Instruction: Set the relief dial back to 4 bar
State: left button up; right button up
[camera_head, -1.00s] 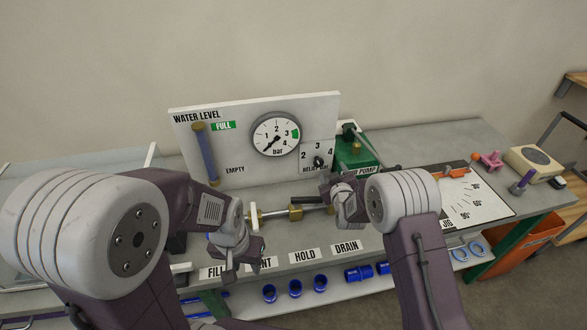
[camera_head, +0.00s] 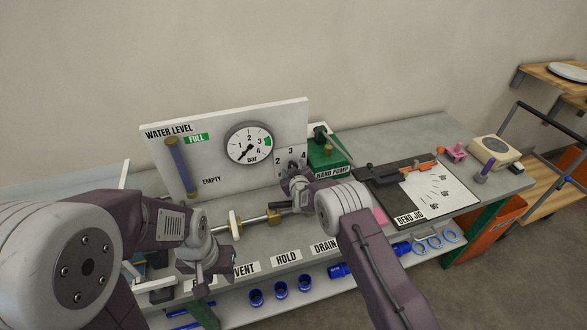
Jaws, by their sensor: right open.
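The relief dial (camera_head: 291,165) is a small dark knob on the lower right of the white panel, with the numbers 2, 3 and 4 around it. Its setting is too small to read. My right gripper (camera_head: 294,182) is open, just below and in front of the dial, and partly overlaps its plate in the picture. I cannot tell whether it touches the knob. The bar gauge (camera_head: 249,143) is left of the dial, its needle toward the lower left. My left gripper (camera_head: 203,268) hangs over the bench front near the labels; its jaw opening is unclear.
A brass-fitted pipe (camera_head: 255,219) runs along the bench below the panel. The green hand pump (camera_head: 327,156) stands close right of the dial. The bend jig (camera_head: 428,196) lies farther right. Blue fittings (camera_head: 281,290) sit on the shelf below.

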grip_shut()
jog(key=shift+w+d+f+m+g+y+b, duration=0.1)
jog(key=shift+m+g+y+b, duration=0.35)
jog(key=shift+m+y, duration=1)
jog(key=shift+s+d+r+m+y+b, duration=0.15)
jog(key=shift+m+y+b, duration=0.7)
jog(key=shift+m, duration=1.15)
jog(key=shift+w+d+f+m+g+y+b, duration=0.2)
jog(key=shift+m+y+b, duration=0.3)
jog(key=shift+m+y, duration=1)
jog(key=shift+a+m+h, duration=0.1)
jog(key=shift+m+h, duration=0.2)
jog(key=shift+m, duration=0.15)
grip_release()
